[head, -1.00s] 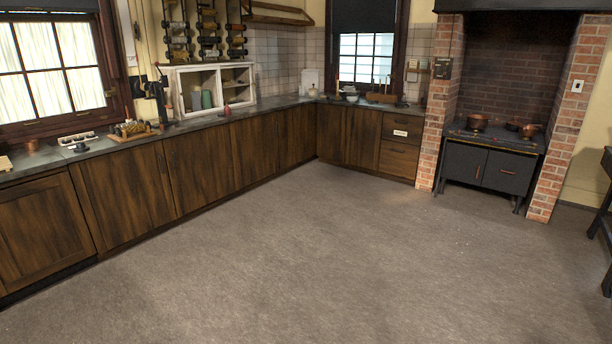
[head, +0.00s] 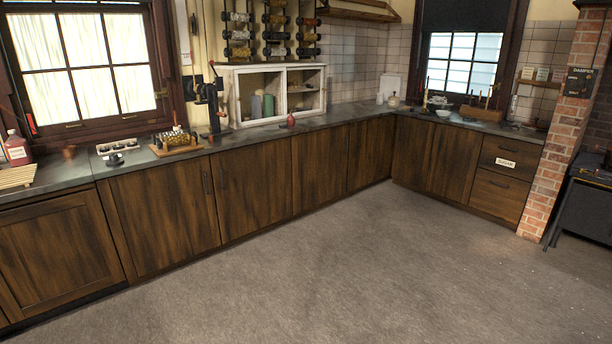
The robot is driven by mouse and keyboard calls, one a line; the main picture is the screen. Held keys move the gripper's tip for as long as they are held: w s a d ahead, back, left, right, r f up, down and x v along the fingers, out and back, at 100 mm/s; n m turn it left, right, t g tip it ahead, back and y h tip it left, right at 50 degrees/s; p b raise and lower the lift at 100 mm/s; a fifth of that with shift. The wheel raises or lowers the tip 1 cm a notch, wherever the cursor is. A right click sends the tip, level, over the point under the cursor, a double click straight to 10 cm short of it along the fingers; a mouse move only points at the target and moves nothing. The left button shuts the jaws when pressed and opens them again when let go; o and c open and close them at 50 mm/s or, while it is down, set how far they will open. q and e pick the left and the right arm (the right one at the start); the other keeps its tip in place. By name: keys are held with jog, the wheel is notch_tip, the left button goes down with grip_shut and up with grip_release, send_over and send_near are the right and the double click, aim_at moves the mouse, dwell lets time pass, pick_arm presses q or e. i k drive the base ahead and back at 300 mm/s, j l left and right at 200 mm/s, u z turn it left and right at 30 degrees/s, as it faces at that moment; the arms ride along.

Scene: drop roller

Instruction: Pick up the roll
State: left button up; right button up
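Several patterned rolls with dark ends hang in a wall rack (head: 275,36) above the counter, in upright columns. A brass-coloured piece (head: 174,139) sits on a wooden board (head: 190,149) on the left counter; I cannot tell whether it is a roll too. A dark hand-cranked machine (head: 212,102) stands at the counter's edge to its right. Which roll is meant, I cannot tell. Neither of my grippers is in view.
A white open-fronted cabinet (head: 276,92) stands on the counter (head: 340,116), with a small red bottle (head: 291,119) before it. A red jug (head: 17,148) stands at far left. A dark stove (head: 585,208) is at right. The floor (head: 360,270) is clear.

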aim_at(162, 136)
jog(key=i, duration=0.8)
jog(key=i+l+u, duration=0.1)
jog(key=i, duration=0.7)
jog(key=i+l, duration=0.1)
jog(key=i, duration=0.7)
jog(key=i+l+u, duration=0.1)
jog(key=i, duration=0.7)
jog(key=i+j+u, duration=0.1)
jog(key=i, duration=1.3)
jog(key=i+j+u, duration=0.1)
jog(key=i+j, duration=0.15)
jog(key=i, duration=1.15)
